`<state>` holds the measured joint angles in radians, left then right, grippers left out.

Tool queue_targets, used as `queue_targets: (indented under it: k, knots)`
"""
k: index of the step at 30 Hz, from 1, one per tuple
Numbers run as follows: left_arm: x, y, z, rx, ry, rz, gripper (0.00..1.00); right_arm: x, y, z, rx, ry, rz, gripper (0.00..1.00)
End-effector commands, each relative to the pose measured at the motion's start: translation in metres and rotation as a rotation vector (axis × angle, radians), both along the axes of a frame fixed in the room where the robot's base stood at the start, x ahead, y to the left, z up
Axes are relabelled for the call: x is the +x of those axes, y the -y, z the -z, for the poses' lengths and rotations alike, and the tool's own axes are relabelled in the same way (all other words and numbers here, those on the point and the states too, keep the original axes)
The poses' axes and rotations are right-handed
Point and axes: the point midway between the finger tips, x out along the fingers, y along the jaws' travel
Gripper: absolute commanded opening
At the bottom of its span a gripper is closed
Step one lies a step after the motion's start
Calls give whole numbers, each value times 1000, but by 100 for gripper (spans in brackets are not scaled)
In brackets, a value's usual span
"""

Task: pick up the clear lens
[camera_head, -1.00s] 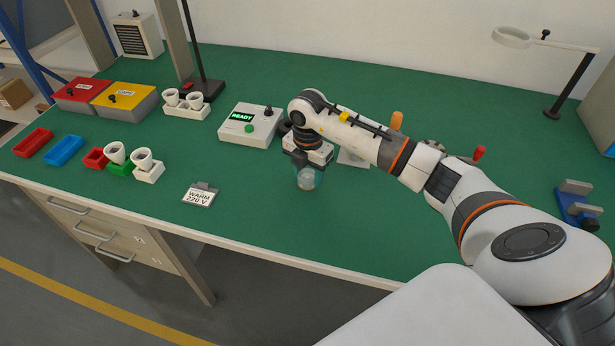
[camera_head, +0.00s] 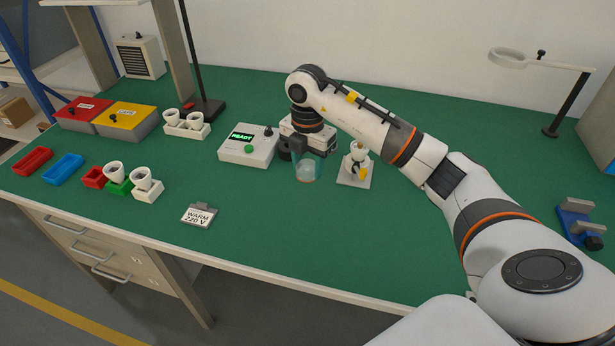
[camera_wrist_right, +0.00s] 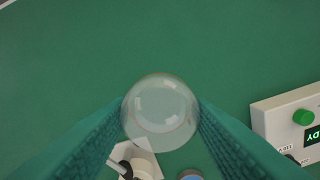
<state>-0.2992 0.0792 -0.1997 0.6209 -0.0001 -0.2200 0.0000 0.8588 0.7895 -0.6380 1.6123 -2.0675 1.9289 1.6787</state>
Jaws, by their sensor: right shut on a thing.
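The clear lens (camera_wrist_right: 160,112) is a round, see-through dome held between the two teal fingers of my right gripper (camera_wrist_right: 160,125) in the wrist view. The gripper is shut on the lens. How high the lens is above the green mat is hard to tell. My left gripper is not in view.
A box reading READY (camera_head: 248,146) stands left of the gripper. A white plate with a bulb holder (camera_head: 355,166) stands close to its right. A WARM 220 V card (camera_head: 200,214) lies front left. Cups and coloured trays stand far left. The green mat at right centre is clear.

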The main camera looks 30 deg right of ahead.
Motion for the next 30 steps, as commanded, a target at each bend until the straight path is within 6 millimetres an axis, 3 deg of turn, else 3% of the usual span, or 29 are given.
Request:
queue_targets:
  k: [19,30]
  knots:
    - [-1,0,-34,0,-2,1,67,0,0,-45,0,0,0,25]
    - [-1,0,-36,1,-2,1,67,0,0,-48,0,0,0,25]
